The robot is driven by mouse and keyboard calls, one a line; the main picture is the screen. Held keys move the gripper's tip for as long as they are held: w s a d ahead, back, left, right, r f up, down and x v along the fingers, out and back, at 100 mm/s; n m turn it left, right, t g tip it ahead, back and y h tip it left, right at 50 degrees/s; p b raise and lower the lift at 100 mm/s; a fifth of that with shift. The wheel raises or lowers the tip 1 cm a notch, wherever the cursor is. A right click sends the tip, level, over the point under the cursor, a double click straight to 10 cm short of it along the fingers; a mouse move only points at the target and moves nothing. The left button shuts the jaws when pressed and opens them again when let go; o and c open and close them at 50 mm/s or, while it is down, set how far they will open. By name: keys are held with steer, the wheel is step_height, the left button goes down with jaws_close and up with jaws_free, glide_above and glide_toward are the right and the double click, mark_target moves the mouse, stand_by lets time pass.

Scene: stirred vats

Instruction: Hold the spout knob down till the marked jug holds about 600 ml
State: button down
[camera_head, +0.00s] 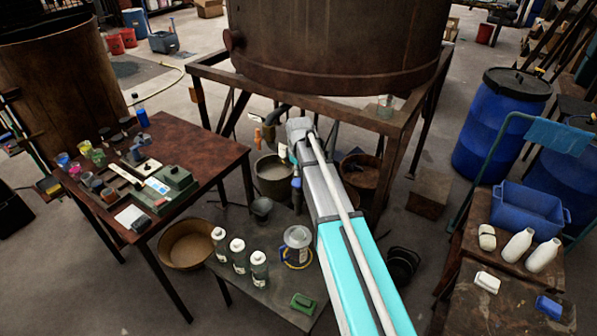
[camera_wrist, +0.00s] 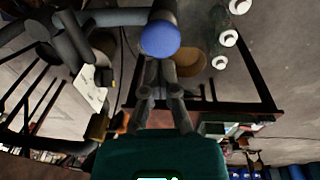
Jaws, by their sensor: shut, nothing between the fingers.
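A clear jug (camera_head: 297,246) with a blue band stands on the low grey table (camera_head: 232,272), beside several white-capped bottles. I cannot read its level or marks. In the wrist view, a round blue knob (camera_wrist: 160,40) sits at the end of a grey pipe (camera_wrist: 112,18). It appears to be the spout knob. My gripper (camera_wrist: 161,68) is shut and empty, with its fingertips just below the knob in the picture. I cannot tell whether they touch it. In the head view my arm hides most of the spout. I see no clear stream of liquid.
The big rusty vat (camera_head: 340,45) stands on a brown frame (camera_head: 320,105). A bucket (camera_head: 274,178) is under it. A brown basin (camera_head: 187,245) is on the floor left of the low table. A cluttered brown table (camera_head: 205,150) stands at left, blue barrels (camera_head: 497,125) at right.

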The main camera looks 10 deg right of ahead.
mark_target(298, 182)
steer(key=shift+w+f+b, duration=0.15)
steer(key=shift+f+b, duration=0.65)
steer(key=shift+f, duration=0.15)
steer(key=shift+w+f+b, duration=0.1)
steer(key=shift+f+b, duration=0.7)
steer(key=shift+f, duration=0.15)
steer(key=shift+f+b, duration=1.05)
steer(key=shift+b, duration=0.1)
steer(key=shift+s, duration=0.35)
steer(key=shift+w+f, duration=0.15)
steer(key=shift+f, duration=0.1)
steer(key=shift+w, duration=0.15)
stand_by(4.2)
